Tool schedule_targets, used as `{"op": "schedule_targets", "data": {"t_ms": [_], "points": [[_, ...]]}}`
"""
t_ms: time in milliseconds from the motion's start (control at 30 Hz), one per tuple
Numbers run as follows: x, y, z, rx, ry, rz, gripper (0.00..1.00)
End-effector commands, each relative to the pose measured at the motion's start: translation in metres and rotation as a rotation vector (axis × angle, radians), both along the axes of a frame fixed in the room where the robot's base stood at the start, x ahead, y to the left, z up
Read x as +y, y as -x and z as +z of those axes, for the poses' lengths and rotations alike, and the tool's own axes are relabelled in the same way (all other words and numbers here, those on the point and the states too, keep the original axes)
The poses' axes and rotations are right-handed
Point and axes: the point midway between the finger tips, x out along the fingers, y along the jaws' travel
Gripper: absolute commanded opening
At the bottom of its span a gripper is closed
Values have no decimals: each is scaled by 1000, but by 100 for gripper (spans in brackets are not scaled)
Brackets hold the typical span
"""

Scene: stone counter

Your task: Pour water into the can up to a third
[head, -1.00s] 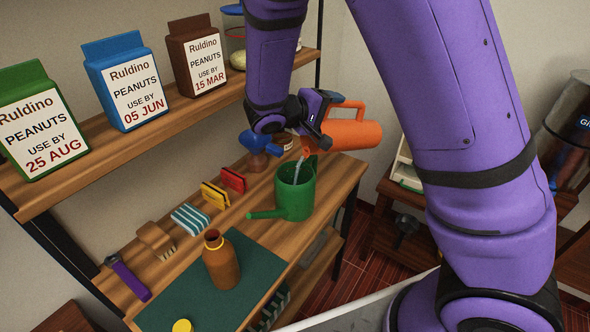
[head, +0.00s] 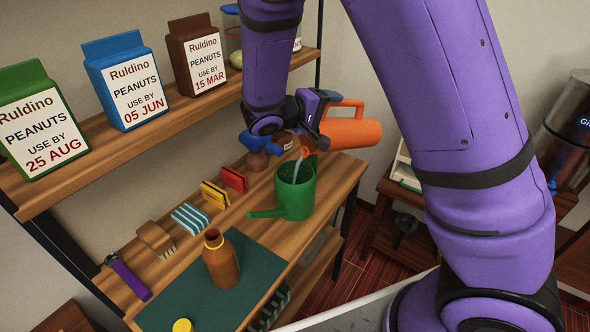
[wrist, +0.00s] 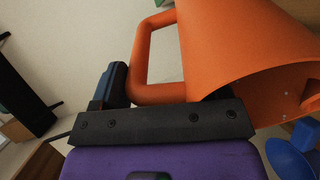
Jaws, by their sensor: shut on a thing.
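A green watering can (head: 295,197) stands upright on the wooden bench, its spout pointing left. An orange jug (head: 350,133) is tipped on its side above and to the right of the can. A thin stream of water (head: 297,170) falls from the jug's mouth into the can's open top. The water level inside the can is hidden. My gripper (head: 322,112) is shut on the jug's handle, above the can. In the wrist view the orange jug (wrist: 245,45) fills the upper right, with its handle by the dark jaw.
Red and yellow pads (head: 233,179), a striped sponge (head: 190,218) and a brush (head: 156,238) line the bench. A brown bottle (head: 221,262) stands on the green mat (head: 180,300). Peanut cartons (head: 125,85) fill the shelf above.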

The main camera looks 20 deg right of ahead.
Motion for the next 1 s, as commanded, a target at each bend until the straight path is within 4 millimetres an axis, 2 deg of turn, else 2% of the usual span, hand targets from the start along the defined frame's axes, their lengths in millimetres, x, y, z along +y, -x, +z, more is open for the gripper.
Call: {"op": "schedule_targets", "data": {"t_ms": [1000], "points": [[6,1,2,-5,27,0,19]]}}
